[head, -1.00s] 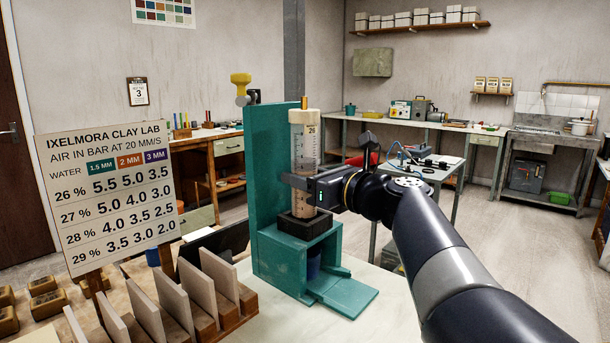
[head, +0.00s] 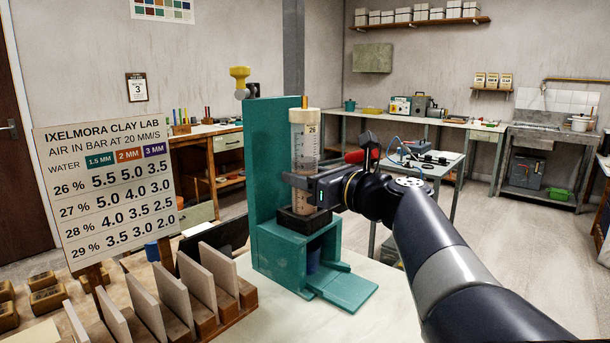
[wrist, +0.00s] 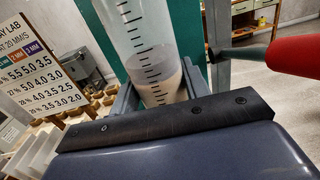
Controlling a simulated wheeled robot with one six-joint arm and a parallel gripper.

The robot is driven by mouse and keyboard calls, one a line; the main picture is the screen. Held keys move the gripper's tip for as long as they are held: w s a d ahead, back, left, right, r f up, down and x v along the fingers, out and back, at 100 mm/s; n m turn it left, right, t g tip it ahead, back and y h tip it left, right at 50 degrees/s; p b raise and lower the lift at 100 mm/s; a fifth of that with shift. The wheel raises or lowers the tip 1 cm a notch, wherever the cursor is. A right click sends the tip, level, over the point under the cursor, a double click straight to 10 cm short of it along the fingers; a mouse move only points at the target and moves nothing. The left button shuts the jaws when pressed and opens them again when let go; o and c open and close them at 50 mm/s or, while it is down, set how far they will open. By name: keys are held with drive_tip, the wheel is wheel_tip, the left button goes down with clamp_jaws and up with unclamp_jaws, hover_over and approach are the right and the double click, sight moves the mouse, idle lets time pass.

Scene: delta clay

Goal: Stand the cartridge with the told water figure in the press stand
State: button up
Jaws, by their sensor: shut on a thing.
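The cartridge (head: 304,150) is a clear, graduated tube with a cream cap marked 26 and pale clay in its lower part. It stands upright at the teal press stand (head: 272,160), its lower end at the dark square seat (head: 304,218). Whether it bears fully on the seat I cannot tell. My gripper (head: 306,184) is shut on the cartridge's lower half, coming from the right. In the wrist view the cartridge (wrist: 145,45) rises between the two fingers, with the clay level showing; its bottom is hidden.
A board of air figures by water percentage (head: 105,190) stands at left. Upright tiles in a wooden rack (head: 190,300) are close to the stand's left. Clay blocks (head: 45,300) lie at far left. A red-handled thing (wrist: 295,55) is near my wrist at right.

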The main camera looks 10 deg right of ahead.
idle(0.4)
drive_tip(key=o, duration=1.3)
drive_tip(key=shift+f, duration=0.15)
drive_tip(key=p+v, duration=0.1)
drive_tip(key=v, duration=1)
drive_tip(key=shift+a, duration=0.1)
drive_tip(key=b+x, duration=0.1)
drive_tip(key=x, duration=0.8)
drive_tip(key=shift+w+a, duration=0.15)
drive_tip(key=shift+w, duration=0.15)
drive_tip(key=shift+w+a, duration=0.35)
drive_tip(key=shift+w, duration=0.2)
drive_tip(key=shift+s+d, duration=0.1)
